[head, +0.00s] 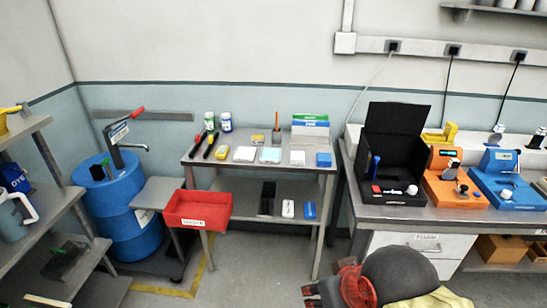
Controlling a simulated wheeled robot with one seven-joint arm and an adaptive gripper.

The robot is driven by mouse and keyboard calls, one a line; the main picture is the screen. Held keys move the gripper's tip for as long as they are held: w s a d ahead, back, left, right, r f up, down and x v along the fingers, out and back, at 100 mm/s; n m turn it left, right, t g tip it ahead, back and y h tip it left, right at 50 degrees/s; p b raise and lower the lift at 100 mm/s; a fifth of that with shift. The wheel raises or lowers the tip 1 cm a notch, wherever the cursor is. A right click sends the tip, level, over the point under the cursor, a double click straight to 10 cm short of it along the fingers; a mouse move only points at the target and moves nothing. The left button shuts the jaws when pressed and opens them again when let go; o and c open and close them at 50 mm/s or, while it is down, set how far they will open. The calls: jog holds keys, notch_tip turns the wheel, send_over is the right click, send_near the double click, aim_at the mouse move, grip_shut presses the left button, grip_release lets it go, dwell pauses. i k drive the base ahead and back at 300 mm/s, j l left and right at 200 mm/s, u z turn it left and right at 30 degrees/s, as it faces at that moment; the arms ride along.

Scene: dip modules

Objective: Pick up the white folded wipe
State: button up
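Small flat white pieces lie on the top of the grey metal table (200,160). One white piece (244,154) is left of a pale blue-and-white piece (270,155), and another white piece (297,158) is right of it. They are too small to tell which is the folded wipe. My gripper (312,294), dark with red parts, is at the bottom edge, low in front of the table and well apart from these pieces. Its fingers are partly cut off, and I cannot see whether they are open.
Bottles (226,122), dark-handled tools (211,145), a yellow item (222,152) and a blue box (323,159) share the tabletop. A red bin (198,208) juts out at the front left. A blue drum (118,205) stands left; a bench with a black open case (395,140) stands right.

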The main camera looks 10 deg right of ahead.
aim_at(297, 157)
jog(key=i+z, duration=0.15)
jog(key=i, duration=0.3)
jog(key=i+j+z, duration=0.2)
jog(key=i, duration=0.25)
jog(key=i+z, duration=0.15)
jog(key=i, duration=0.3)
jog(key=i+j+z, duration=0.15)
jog(key=i, duration=0.3)
jog(key=j, duration=0.1)
